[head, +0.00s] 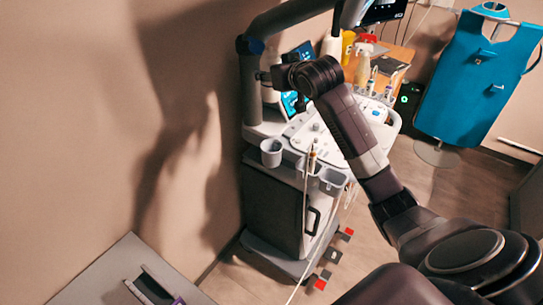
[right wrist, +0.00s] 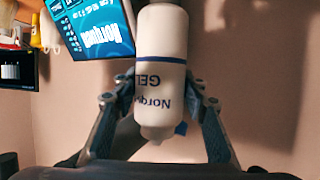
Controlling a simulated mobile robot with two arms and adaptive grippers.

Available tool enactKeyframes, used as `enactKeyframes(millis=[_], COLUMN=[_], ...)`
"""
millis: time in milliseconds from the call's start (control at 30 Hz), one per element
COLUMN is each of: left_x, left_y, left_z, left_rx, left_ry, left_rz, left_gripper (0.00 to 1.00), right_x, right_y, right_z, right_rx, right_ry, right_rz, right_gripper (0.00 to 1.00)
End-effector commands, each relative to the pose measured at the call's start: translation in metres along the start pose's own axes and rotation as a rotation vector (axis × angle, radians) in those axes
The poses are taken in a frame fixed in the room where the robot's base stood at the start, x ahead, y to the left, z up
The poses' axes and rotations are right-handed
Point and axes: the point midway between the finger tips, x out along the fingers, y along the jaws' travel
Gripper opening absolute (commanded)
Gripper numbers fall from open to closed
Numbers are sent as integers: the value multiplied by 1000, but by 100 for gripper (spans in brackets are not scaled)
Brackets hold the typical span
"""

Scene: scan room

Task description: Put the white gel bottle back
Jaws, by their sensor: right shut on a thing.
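The white gel bottle (right wrist: 160,38) has a blue band and blue lettering, which appears inverted in the right wrist view. My right gripper (right wrist: 160,88) is shut on it, with one finger on each side of the body. The bottle's narrow end points down in that picture. In the head view my right arm reaches from the lower right over the ultrasound cart (head: 317,141). There the right gripper (head: 268,78) is at the cart's left side, and the bottle is mostly hidden by it. My left gripper is not in view.
Empty grey cup holders (head: 271,153) line the cart's near edge. A lit screen (right wrist: 92,28) stands close to the bottle. Other bottles (head: 362,70) stand behind the arm. The wall (head: 110,110) is close on the left. A blue apron (head: 478,80) hangs at right.

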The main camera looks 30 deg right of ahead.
Motion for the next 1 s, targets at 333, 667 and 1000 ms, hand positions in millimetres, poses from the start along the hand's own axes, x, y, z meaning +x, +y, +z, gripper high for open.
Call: enactKeyframes(millis=[333,667,1000], left_x=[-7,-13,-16], left_y=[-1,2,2], left_z=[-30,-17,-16], left_rx=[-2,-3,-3], left_ry=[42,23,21], left_rz=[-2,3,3], left_gripper=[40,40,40], right_x=[27,54,70], right_y=[2,2,2], right_z=[65,132,169], right_rx=[5,4,4], right_ry=[-7,-2,-4], right_rz=[9,9,9], right_gripper=[32,32,32])
